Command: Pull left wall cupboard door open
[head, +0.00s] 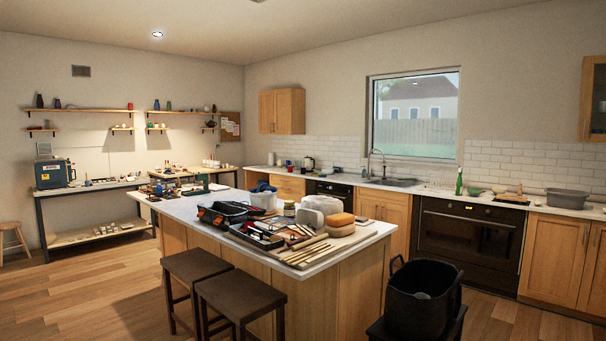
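The left wall cupboard (282,111) is a small wooden unit with two doors, fixed to the back wall left of the window. Its doors look shut. Its left door (267,112) and right door (290,111) both face the room. The handles are too small to make out. A second wall cupboard (597,95) with a glazed door is cut by the right edge of the view. Neither of my grippers is in view.
The island (180,210), laden with tools and clay, stands between me and the back counter. Two dark stools (243,296) stand at its front left. A black bin (422,300) stands at its right. Wooden floor is free at the left (90,290).

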